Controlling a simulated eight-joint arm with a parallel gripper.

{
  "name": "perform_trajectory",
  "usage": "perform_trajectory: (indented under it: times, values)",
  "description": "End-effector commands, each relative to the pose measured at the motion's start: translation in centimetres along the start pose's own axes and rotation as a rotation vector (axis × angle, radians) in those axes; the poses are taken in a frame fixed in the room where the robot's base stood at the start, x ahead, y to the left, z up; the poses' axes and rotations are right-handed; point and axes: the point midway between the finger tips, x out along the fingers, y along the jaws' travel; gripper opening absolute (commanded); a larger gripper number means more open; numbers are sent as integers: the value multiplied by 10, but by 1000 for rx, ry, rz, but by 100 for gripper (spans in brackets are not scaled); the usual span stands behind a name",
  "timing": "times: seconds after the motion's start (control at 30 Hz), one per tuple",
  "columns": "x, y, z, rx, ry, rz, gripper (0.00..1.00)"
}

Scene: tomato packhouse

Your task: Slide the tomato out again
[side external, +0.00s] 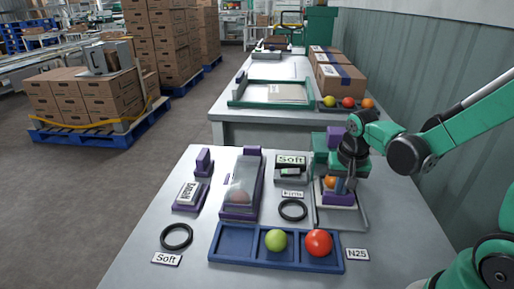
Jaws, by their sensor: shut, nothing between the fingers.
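An orange tomato (330,181) sits in a purple holder (338,199) on a clear-walled tray at the right of the near table. My gripper (345,186) points down at this holder, just right of the tomato. Its fingers look shut and empty; I cannot tell whether they touch the tomato or holder. A pale reddish tomato (238,194) shows through the clear cover of a purple-framed channel (256,193). A green tomato (276,240) and a red tomato (318,243) lie in the middle and right compartments of a blue tray (233,241); its left compartment is empty.
Black rings (176,237) and (293,210) lie flat on the table. A "Soft" block (291,168), a purple labelled block (189,197) and a green-purple fixture (326,158) stand around the channel. An "N25" card (356,254) lies right of the blue tray. The table's left front is mostly clear.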

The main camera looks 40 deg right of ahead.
Motion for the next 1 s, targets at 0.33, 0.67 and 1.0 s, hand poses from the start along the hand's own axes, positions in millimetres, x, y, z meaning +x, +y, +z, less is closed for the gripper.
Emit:
perform_trajectory:
  times: [0.33,0.67,1.0]
  values:
    - [0,-1,10,-1,-13,-6,0]
    - [-2,-1,20,0,-13,-6,0]
    - [-4,-1,30,-2,-13,-6,0]
